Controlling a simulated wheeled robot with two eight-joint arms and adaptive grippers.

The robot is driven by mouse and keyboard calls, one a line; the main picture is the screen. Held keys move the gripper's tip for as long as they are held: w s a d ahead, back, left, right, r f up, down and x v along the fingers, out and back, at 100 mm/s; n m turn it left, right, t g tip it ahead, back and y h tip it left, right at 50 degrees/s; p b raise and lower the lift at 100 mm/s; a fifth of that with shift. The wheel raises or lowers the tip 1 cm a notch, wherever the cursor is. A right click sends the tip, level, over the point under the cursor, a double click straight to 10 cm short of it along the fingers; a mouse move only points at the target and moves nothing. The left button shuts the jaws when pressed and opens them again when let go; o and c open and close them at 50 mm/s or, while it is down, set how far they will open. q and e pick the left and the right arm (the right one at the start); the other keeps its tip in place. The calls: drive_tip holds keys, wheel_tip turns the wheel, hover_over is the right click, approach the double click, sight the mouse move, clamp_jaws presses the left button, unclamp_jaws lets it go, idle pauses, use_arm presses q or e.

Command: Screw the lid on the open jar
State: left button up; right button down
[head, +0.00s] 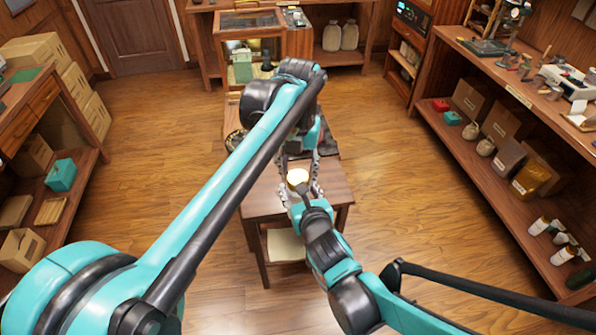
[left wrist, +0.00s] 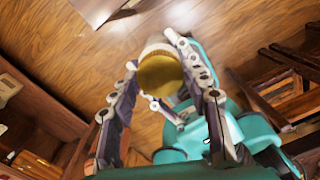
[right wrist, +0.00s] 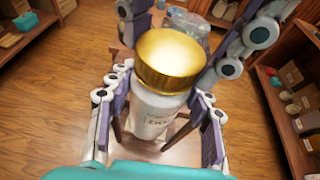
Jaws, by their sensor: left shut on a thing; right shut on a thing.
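A gold lid (right wrist: 170,60) is at the mouth of a white labelled jar (right wrist: 155,112), level with it; I cannot tell if the threads are engaged. In the head view the lid (head: 298,176) shows between the grippers. My right gripper (head: 300,193) is shut around the jar's body, one finger on each side, holding it roughly upright. My left gripper (head: 299,160) comes from the far side and is shut on the lid. The left wrist view shows the lid (left wrist: 160,76) between the left fingers. Much of the jar is hidden in the head view.
The jar is held above a small wooden table (head: 330,186), partly covered by my arms. A glass-fronted cabinet (head: 252,50) stands behind. Shelves with boxes and jars (head: 540,225) line the right; cardboard boxes (head: 38,50) are at left. The floor between is clear.

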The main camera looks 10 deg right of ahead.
use_arm(q)
drive_tip(key=o, duration=0.7)
drive_tip(key=shift+r, duration=0.1)
drive_tip(key=shift+r, duration=2.2)
drive_tip(key=shift+c, duration=0.5)
